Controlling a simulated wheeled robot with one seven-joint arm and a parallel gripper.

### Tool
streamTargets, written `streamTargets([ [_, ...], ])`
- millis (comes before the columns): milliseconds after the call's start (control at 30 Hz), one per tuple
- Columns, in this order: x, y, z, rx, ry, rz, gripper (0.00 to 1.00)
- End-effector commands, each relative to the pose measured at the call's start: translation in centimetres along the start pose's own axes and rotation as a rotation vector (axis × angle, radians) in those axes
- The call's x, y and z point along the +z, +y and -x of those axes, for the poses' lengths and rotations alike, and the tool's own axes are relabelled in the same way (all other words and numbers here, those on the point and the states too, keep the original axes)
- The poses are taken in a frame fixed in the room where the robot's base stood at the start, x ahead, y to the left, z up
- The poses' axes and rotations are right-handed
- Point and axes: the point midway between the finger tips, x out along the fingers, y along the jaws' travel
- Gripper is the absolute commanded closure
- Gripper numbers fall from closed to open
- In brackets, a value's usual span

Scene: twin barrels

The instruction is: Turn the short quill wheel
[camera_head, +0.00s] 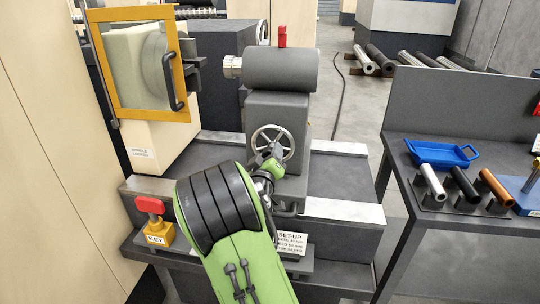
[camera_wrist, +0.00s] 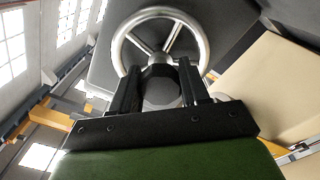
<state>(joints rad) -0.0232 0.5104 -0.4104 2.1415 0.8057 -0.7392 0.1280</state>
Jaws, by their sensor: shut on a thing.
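A silver spoked handwheel (camera_head: 272,136) is on the front of the grey tailstock block (camera_head: 270,103), under a thick dark barrel (camera_head: 280,69). My gripper (camera_head: 272,163) is at the lower part of this wheel in the head view. In the wrist view the wheel's rim (camera_wrist: 118,45) curves above and around my fingers. My gripper (camera_wrist: 160,80) is shut on the wheel's dark faceted hub (camera_wrist: 160,88), with a finger on each side. Contact at the fingertips is partly hidden. A red-topped knob (camera_head: 282,37) is on the barrel.
An open yellow-framed guard (camera_head: 118,114) stands at the left. A red key (camera_head: 149,204) sits on a yellow block beside my arm. A bench at the right holds a blue tray (camera_head: 440,154) and several short bars. Another small wheel (camera_head: 262,30) shows behind the barrel.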

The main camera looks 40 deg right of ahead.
Motion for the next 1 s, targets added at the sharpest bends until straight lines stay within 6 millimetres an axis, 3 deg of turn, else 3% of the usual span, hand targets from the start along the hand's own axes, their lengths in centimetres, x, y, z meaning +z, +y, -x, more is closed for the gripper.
streamTargets([
  [1000,-0.10,0.26,0.06,-0.007,-0.004,0.971,0.85],
])
